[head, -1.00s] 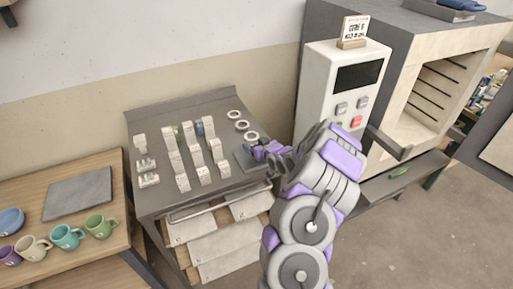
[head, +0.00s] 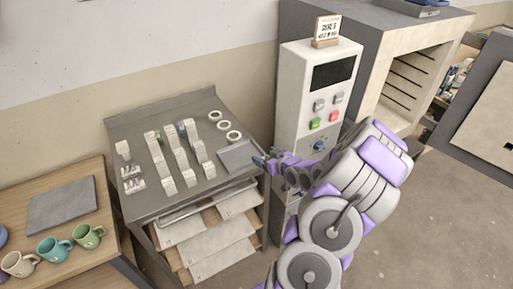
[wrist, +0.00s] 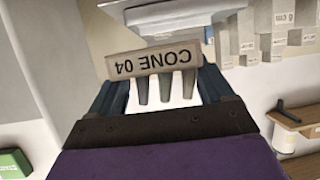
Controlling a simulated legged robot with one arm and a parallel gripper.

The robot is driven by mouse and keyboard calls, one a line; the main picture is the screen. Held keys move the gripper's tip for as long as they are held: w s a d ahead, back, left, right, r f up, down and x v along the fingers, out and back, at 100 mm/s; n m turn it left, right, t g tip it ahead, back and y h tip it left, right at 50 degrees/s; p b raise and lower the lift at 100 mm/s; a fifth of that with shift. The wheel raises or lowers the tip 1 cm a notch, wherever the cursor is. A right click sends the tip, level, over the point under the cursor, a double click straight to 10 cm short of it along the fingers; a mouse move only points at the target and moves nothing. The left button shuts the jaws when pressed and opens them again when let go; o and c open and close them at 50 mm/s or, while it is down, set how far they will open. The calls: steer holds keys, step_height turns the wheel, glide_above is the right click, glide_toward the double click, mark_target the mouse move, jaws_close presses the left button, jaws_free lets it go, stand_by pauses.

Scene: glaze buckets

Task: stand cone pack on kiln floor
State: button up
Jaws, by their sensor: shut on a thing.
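My gripper (head: 268,163) is shut on the cone pack (wrist: 153,60), a pale bar marked CONE 04 with several grey-green cones. In the wrist view the lettering is upside down and the cones point down the picture between the fingers. In the head view the pack cannot be made out at the fingertips. My gripper is beside the right edge of the dark work table, left of the kiln control box. The kiln (head: 437,32) stands open at the right, its chamber walls ridged with dark lines. Its floor is partly hidden by my arm.
The dark table (head: 150,212) holds several pale tiles, white rings and a grey plate (head: 237,155). The white control box (head: 300,75) stands between table and kiln. The kiln door (head: 490,100) is swung open at right. Mugs (head: 54,247) stand at lower left.

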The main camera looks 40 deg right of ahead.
steer(key=shift+s, duration=0.35)
steer(key=shift+d, duration=0.15)
